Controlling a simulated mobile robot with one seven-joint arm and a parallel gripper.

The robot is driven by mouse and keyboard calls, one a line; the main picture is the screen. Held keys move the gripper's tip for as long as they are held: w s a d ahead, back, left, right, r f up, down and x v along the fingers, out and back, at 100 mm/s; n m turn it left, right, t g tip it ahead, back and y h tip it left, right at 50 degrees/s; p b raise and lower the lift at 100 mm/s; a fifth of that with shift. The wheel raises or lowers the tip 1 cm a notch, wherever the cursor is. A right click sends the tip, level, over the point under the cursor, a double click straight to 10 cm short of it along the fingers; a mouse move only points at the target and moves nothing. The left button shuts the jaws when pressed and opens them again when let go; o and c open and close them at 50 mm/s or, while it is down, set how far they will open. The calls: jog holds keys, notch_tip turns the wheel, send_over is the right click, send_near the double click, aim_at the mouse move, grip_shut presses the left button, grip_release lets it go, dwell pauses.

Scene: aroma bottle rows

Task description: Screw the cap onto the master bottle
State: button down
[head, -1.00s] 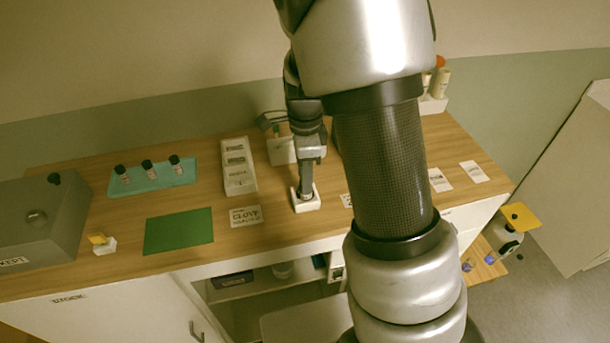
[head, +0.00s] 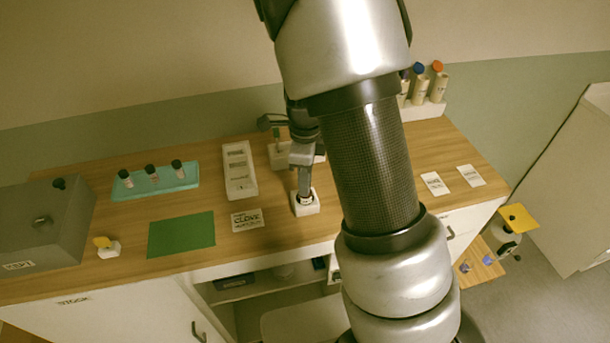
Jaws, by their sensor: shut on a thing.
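My gripper (head: 304,193) points down at the small white holder (head: 308,209) near the middle front of the counter. It is shut on a small dark thing, which looks like the cap, right at the top of the holder. The fingers hide most of it. The master bottle seems to stand in this holder, but the gripper covers it, and I cannot tell how the cap sits on its neck.
A teal tray (head: 155,187) holds three dark-capped bottles. A white slotted rack (head: 240,172), a green mat (head: 181,234) and a clove card (head: 247,220) lie left of my gripper. A grey box (head: 45,225) stands far left. Capped bottles (head: 437,83) stand back right.

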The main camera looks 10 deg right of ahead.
jog(key=shift+m, duration=0.9)
jog(key=m, duration=1.3)
jog(key=c, duration=1.7)
grip_release()
jog(key=shift+o, duration=0.3)
